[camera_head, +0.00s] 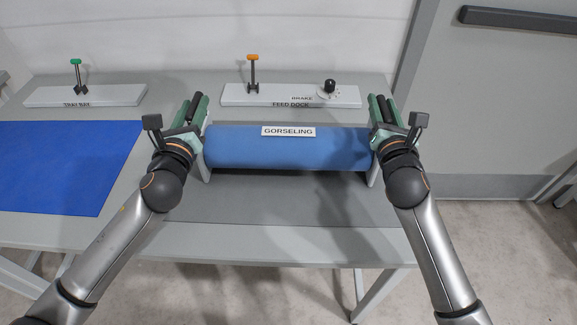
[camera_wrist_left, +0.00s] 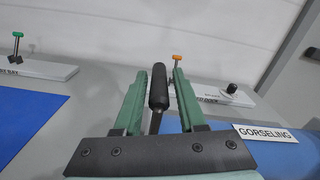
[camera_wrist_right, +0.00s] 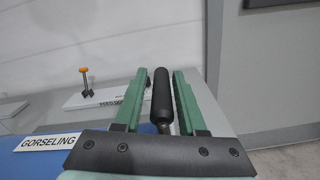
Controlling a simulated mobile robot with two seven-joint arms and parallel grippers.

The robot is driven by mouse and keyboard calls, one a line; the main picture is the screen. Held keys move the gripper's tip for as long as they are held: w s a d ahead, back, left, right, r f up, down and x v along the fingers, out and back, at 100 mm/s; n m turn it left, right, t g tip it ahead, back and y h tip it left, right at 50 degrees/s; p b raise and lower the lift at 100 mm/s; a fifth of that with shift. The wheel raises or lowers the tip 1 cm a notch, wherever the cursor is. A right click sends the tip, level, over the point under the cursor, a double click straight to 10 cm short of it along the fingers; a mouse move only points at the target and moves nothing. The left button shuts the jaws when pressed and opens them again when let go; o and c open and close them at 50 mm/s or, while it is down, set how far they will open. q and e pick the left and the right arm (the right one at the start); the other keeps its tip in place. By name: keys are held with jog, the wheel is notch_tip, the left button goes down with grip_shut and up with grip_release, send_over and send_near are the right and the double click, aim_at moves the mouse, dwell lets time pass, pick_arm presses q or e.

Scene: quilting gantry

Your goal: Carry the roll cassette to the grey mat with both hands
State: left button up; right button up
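The roll cassette (camera_head: 288,148) is a blue roll with pale end plates and a white GORSELING label. It lies level at the rear of the grey mat (camera_head: 285,210) in the head view; I cannot tell whether it touches the mat. My left gripper (camera_head: 192,108) is at its left end and my right gripper (camera_head: 383,108) at its right end. In the left wrist view a black handle (camera_wrist_left: 158,88) stands between open fingers. In the right wrist view the other black handle (camera_wrist_right: 161,95) stands between open fingers, with a gap on both sides.
Behind the cassette is the feed dock (camera_head: 290,94) with an orange-topped post (camera_head: 253,72) and a black brake knob (camera_head: 330,86). A tray bay strip (camera_head: 100,96) with a green-topped post stands back left. A blue sheet (camera_head: 60,165) covers the left table. The mat's front is clear.

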pick_arm(q)
jog(key=shift+o, duration=0.9)
pick_arm(e)
jog(key=shift+o, duration=0.9)
pick_arm(q)
jog(key=s, duration=1.2)
jog(key=shift+a, duration=0.3)
pick_arm(e)
jog(key=s, duration=1.2)
jog(key=shift+a, duration=0.2)
